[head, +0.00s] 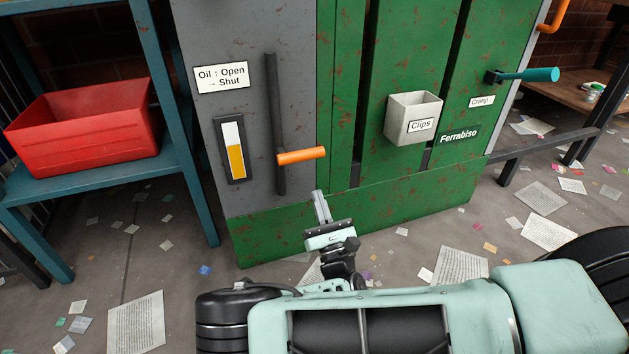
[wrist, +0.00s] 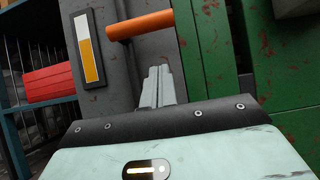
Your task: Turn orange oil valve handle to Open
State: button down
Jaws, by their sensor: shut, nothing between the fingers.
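The orange oil valve handle (head: 301,156) sticks out to the right, roughly level, from a dark vertical pipe (head: 273,110) on the grey panel. The label (head: 221,77) reads "Oil", with an up arrow for Open and a right arrow for Shut, so the handle lies along the Shut direction. My gripper (head: 317,194) is shut and empty, below the handle and apart from it in the head view. In the wrist view the handle (wrist: 140,25) crosses above my fingertips (wrist: 157,70).
A gauge (head: 235,150) with white above orange is left of the pipe. A grey Clips bin (head: 413,118) and a teal Crimp handle (head: 540,75) are on the green machine to the right. A red bin (head: 85,128) sits on a teal shelf at left. Papers litter the floor.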

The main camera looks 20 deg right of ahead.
jog(key=w+r+b, duration=0.3)
jog(key=r, duration=0.2)
jog(key=shift+w+r, duration=0.25)
jog(key=shift+r, duration=0.15)
jog(key=shift+r+p, duration=0.1)
jog(key=shift+p, duration=0.2)
jog(key=shift+d+r+n+y+p, duration=0.1)
jog(key=shift+n+y+p, duration=0.35)
jog(key=shift+p, duration=0.25)
